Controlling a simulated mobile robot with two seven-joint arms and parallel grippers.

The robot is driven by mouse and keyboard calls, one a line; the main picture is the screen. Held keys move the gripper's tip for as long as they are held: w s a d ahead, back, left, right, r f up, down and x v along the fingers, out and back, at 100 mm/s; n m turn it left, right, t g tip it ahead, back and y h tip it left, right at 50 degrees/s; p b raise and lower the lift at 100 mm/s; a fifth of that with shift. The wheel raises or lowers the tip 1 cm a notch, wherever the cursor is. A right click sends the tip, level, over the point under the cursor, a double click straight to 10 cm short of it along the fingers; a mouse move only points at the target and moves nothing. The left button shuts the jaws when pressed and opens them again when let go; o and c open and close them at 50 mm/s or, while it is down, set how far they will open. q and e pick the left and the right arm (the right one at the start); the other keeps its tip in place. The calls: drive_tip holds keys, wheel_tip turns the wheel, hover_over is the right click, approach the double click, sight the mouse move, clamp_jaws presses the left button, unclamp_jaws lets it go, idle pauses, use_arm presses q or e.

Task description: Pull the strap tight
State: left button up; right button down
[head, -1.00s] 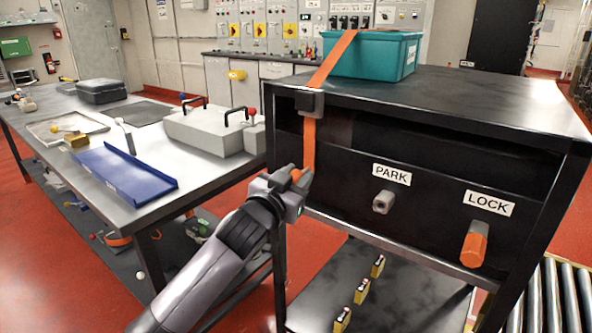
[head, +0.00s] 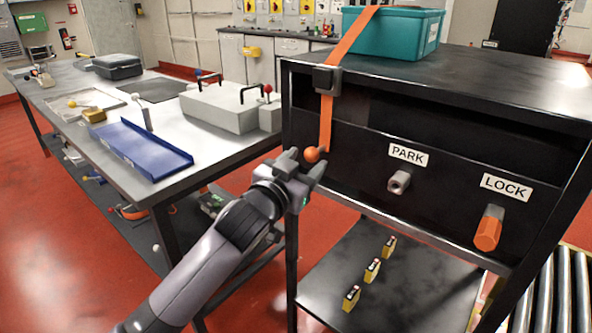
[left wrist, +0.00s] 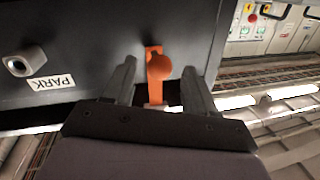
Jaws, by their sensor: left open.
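An orange strap (head: 343,46) runs over a teal bin (head: 397,34) on top of the black cart and down through a dark buckle (head: 327,79) at the cart's top edge. Its tail hangs down the front panel and ends in an orange ball (head: 312,155). My left gripper (head: 306,163) is open with its fingers on either side of the ball. In the left wrist view the ball (left wrist: 160,67) and strap end sit between the two open fingers (left wrist: 158,85), with gaps on both sides. My right gripper is not in view.
The cart front has a grey PARK peg (head: 399,182) and an orange LOCK handle (head: 488,229) to the right. Several small yellow-black blocks (head: 372,269) stand on the lower shelf. A workbench (head: 200,160) with a blue tray (head: 131,148) stands left. Rollers (head: 545,290) lie lower right.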

sight(308, 160)
use_arm(q)
drive_tip(key=shift+v, duration=1.8)
drive_tip(key=s+a+f+n+g+y+p, duration=0.2)
drive_tip(key=s+a+f+p, duration=0.2)
drive_tip(key=s+f, duration=0.25)
drive_tip(key=s+a+f+n+g+y+p, duration=0.1)
drive_tip(key=s+a+f+p, duration=0.3)
drive_tip(key=f, duration=0.4)
drive_tip(key=s+a+f+n+g+y+p, duration=0.1)
drive_tip(key=s+a+f+p, duration=0.1)
drive_tip(key=s, duration=0.7)
drive_tip(key=s+a+f+g+y+p, duration=0.1)
drive_tip(key=s+a+f+g+p, duration=0.1)
drive_tip(key=s+a+f, duration=0.3)
drive_tip(key=s+a, duration=0.2)
drive_tip(key=s, duration=0.2)
drive_tip(key=shift+s+f+n, duration=0.2)
drive_tip(key=shift+f+n, duration=0.1)
drive_tip(key=shift+n, duration=0.1)
